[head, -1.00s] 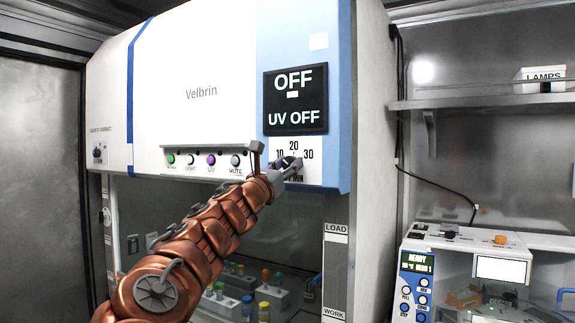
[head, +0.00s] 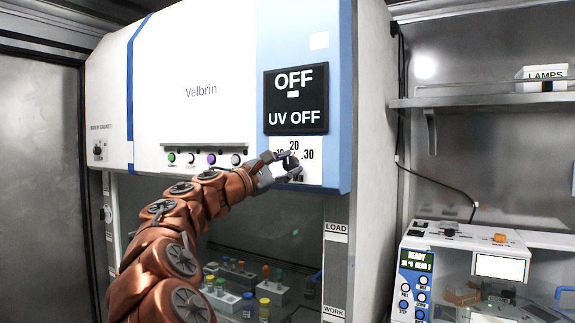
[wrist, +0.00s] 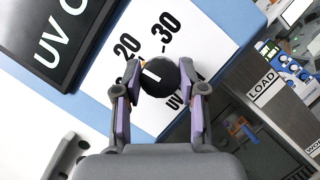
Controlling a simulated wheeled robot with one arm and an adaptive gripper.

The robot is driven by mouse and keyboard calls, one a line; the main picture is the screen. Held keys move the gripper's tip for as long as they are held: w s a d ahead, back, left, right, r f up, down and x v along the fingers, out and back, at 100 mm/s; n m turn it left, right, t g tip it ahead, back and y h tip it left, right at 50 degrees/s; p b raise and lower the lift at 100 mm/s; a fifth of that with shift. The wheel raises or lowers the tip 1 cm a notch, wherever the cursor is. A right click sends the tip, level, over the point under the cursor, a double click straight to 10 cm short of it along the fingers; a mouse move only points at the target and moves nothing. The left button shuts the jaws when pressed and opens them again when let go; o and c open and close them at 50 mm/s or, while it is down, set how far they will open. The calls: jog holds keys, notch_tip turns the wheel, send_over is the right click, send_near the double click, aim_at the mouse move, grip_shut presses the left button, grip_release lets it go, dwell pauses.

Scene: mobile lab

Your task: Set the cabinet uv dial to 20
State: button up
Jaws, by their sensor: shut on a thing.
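The black UV dial (head: 291,164) sits on a white scale plate on the cabinet's right front panel. It also shows in the wrist view (wrist: 163,78), with a short white mark on its face. The mark seems to lie toward the 20 side, but its exact reading is hard to tell. The printed 20 (head: 294,146) is above the dial and 30 (head: 308,154) is to its right; 10 is partly hidden by my gripper. My gripper (head: 281,168) is shut on the dial, one finger on each side, also in the wrist view (wrist: 160,82).
The display (head: 296,99) above the dial reads OFF and UV OFF. A row of buttons (head: 211,159) under a thin bar is left of my gripper. Tube racks (head: 240,276) stand inside behind the glass. A shelf and a bench device (head: 465,262) are at right.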

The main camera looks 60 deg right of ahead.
jog(key=shift+m+g, duration=0.3)
jog(key=shift+m, duration=0.4)
jog(key=o, duration=1.1)
jog(key=shift+o, duration=0.2)
jog(key=v, duration=1.2)
jog(key=shift+r, duration=0.25)
jog(key=shift+a+f, duration=0.1)
